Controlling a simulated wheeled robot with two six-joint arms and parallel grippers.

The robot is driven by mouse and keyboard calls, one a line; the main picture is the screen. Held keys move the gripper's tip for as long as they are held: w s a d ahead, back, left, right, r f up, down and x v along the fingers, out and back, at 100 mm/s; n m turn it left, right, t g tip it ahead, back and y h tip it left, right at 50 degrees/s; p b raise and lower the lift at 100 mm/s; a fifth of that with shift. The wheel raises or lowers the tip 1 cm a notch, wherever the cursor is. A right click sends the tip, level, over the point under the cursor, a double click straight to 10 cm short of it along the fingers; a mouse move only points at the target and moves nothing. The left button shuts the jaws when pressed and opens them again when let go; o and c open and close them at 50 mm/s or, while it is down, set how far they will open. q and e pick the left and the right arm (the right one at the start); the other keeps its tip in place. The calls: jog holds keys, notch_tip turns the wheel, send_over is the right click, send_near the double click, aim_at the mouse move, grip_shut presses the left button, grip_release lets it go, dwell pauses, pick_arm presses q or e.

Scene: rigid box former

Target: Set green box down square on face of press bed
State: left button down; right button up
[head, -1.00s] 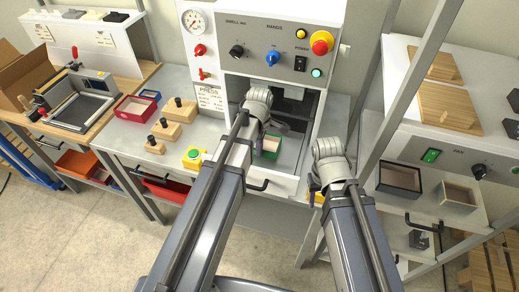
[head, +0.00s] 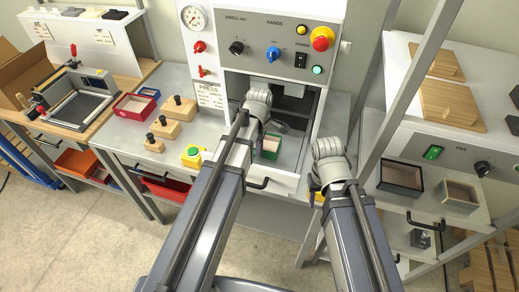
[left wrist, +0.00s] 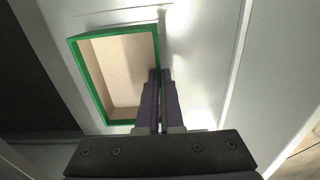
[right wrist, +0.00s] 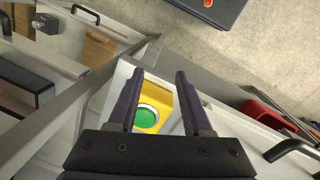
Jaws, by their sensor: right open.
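The green box (head: 268,147) is an open tray with green walls and a beige inside, at the front of the press opening. In the left wrist view the green box (left wrist: 118,72) is over the pale press bed (left wrist: 205,60), slightly turned against the bed's edge lines. My left gripper (left wrist: 160,75) is closed with the box's right wall between its fingers, one finger inside the box and one outside. Whether the box touches the bed cannot be told. My right gripper (right wrist: 158,78) is open and empty, above a yellow housing with a green button (right wrist: 147,117).
The press panel (head: 275,45) with knobs and a red stop button rises behind the opening. A second yellow button box (head: 193,155), wooden blocks (head: 179,108) and a red tray (head: 134,107) are left. A grey frame post (head: 395,100) stands close to my right arm.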

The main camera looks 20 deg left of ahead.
pick_arm(q)
jog(key=shift+f, duration=0.1)
jog(key=c, duration=1)
grip_release()
notch_tip(320, 180, up, 8)
jog(key=p, duration=0.7)
jog(key=shift+f+p, duration=0.1)
jog(key=shift+p, duration=0.25)
